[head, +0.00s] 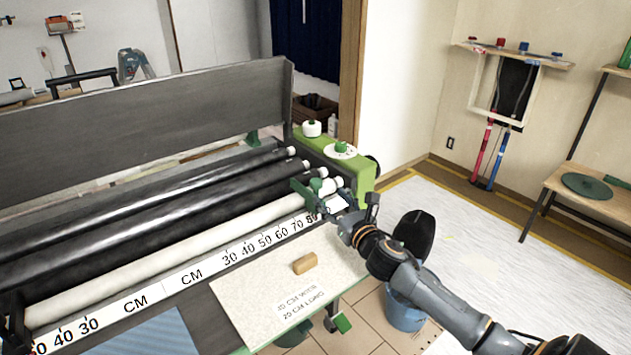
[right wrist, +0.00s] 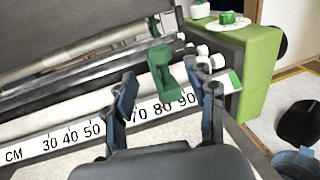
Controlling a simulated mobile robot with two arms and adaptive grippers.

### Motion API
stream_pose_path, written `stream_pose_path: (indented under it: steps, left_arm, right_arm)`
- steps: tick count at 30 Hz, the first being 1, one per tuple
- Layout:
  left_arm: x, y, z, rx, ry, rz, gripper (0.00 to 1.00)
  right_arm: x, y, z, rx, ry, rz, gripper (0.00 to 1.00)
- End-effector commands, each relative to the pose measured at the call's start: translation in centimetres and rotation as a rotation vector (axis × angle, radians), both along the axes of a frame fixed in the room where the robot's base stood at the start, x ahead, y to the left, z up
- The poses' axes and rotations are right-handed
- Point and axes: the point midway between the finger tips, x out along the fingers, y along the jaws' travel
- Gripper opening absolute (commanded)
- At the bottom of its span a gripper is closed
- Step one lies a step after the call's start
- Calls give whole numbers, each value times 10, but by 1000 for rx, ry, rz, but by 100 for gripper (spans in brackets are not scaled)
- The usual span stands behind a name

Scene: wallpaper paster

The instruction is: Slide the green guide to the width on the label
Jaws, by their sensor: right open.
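The green guide (right wrist: 166,72) sits on the rollers near the 80 mark of the white ruler strip (right wrist: 75,135). In the head view the guide (head: 303,191) is at the right end of the strip, partly hidden by my gripper. My right gripper (head: 337,203) is open above the strip. In the right wrist view its fingers (right wrist: 166,84) stand on either side of the guide, with visible gaps. A label (head: 300,302) lies on the pale sheet; it gives a width in CM, apparently 40, and 20 CM long. My left gripper is not in view.
A tan block (head: 304,263) lies on the pale sheet (head: 250,295). The green end housing (head: 360,175) with white and green knobs bounds the rollers on the right. A blue bucket (head: 404,312) stands on the floor beside my right arm. The strip left of the guide is clear.

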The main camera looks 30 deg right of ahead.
Motion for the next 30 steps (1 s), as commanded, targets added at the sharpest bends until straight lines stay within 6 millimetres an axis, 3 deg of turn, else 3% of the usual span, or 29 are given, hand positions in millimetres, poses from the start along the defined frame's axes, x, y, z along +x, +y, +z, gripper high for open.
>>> stream_pose_path:
  steps: [5, 13, 18, 27, 30]
  left_arm:
    - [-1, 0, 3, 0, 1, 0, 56]
    - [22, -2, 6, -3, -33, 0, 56]
    - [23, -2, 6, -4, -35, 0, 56]
    - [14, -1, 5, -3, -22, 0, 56]
    - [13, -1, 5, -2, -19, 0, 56]
  right_arm:
    - [36, -4, 3, 2, -3, -1, 56]
    - [77, -9, 1, 2, -1, 0, 56]
    - [88, -10, 1, 0, -1, 1, 56]
    - [89, -10, 0, 0, 0, 1, 56]
    - [89, -10, 0, 0, 0, 1, 38]
